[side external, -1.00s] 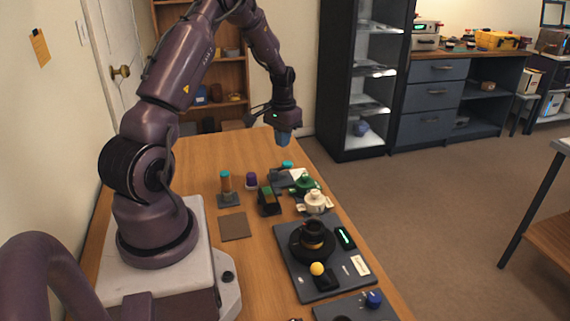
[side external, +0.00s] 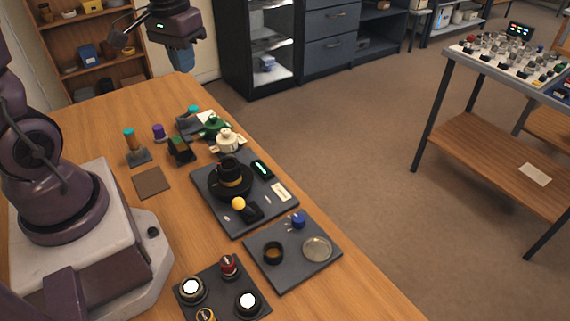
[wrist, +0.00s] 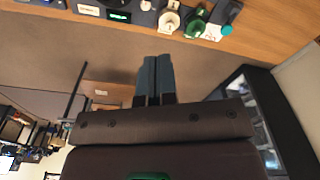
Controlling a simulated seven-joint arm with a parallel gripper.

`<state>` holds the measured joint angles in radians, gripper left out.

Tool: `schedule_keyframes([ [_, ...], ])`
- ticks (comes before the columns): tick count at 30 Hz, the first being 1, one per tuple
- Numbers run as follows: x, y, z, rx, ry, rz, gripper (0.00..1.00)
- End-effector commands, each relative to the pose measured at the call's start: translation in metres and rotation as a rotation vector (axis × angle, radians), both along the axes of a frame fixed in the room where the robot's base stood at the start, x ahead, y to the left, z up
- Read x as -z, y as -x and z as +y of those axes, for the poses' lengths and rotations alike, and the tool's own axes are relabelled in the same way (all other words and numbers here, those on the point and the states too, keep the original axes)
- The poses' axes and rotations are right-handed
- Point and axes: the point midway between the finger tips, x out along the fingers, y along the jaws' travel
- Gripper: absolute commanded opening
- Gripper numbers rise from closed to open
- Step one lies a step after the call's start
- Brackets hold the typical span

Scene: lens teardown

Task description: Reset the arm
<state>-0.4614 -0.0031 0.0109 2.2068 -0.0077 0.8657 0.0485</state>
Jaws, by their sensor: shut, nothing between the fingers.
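My gripper (side external: 181,60) is raised above the far end of the wooden table (side external: 95,118), well clear of everything on it. Its blue-grey fingers (wrist: 154,78) are together and empty in the wrist view. Below it on the table stand a lens assembly on a dark plate (side external: 205,172), a cream clamp-like part (side external: 227,141) and a green one (side external: 213,127). None of them touches my gripper.
A dark tray (side external: 330,262) holds a black ring (side external: 273,253), a glass disc (side external: 317,248) and a blue knob (side external: 298,219). A nearer dark tray (side external: 262,312) holds several round parts. A brown square pad (side external: 151,183) lies near my base. Shelves and cabinets stand behind the table.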

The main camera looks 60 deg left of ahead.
Motion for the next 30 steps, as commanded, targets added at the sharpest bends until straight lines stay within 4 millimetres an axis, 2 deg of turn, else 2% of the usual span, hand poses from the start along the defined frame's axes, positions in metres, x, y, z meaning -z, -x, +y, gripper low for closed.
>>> schedule_keyframes([
  [1,-0.014,0.006,-0.019,0.041,-0.017,-0.036,0.0],
  [6,-0.044,0.034,-0.072,0.168,-0.053,-0.149,0.0],
  [12,-0.067,0.061,-0.113,0.322,-0.084,-0.3,0.0],
  [18,-0.086,0.069,-0.132,0.409,-0.094,-0.41,0.0],
  [30,-0.087,0.069,-0.134,0.422,-0.092,-0.412,0.0],
])
